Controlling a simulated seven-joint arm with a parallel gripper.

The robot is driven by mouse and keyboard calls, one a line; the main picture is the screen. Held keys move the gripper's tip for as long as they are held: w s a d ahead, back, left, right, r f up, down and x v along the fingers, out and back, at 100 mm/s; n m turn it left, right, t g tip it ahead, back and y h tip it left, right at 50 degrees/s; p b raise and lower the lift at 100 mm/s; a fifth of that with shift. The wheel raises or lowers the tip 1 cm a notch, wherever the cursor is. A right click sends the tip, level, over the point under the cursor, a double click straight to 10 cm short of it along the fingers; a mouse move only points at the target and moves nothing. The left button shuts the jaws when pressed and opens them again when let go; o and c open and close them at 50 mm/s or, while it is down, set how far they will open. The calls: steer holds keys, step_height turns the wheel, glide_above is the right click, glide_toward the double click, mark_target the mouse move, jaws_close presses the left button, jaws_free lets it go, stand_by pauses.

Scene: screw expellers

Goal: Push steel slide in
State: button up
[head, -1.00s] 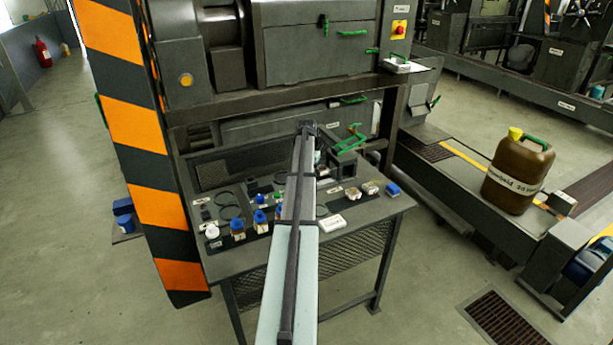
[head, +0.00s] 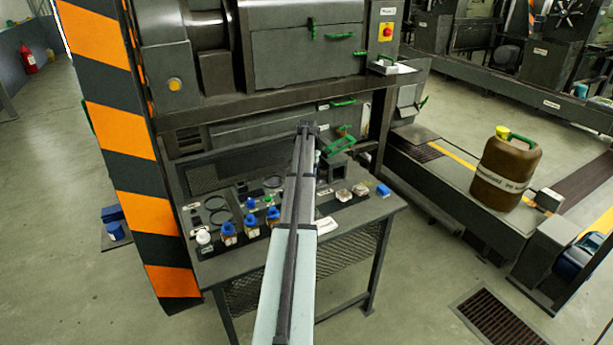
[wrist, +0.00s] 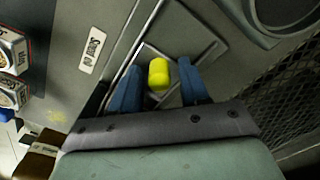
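My gripper (wrist: 158,66) shows in the wrist view with its two blue fingers apart. A yellow knob (wrist: 158,74) lies between the fingers in the picture, with a narrow gap on each side. Behind it is a grey panel with a raised-edged, angled metal plate (wrist: 188,48); I cannot tell for sure whether this plate is the steel slide. In the head view my arm covers the gripper and the knob, and no part there can be surely named as the slide.
A dark bench (head: 350,222) carries several blue-capped bottles (head: 228,232) and small boxes. The machine (head: 305,55) with green handles stands above and behind it. A striped post (head: 125,130) is at the left. A brown jug (head: 505,172) stands at the right. Mesh (wrist: 290,90) shows in the wrist view.

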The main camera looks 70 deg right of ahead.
steer(key=shift+o, duration=0.3)
steer(key=shift+r, duration=0.1)
step_height(320, 180, up, 14)
steer(key=shift+f, duration=0.2)
steer(key=shift+c, duration=0.3)
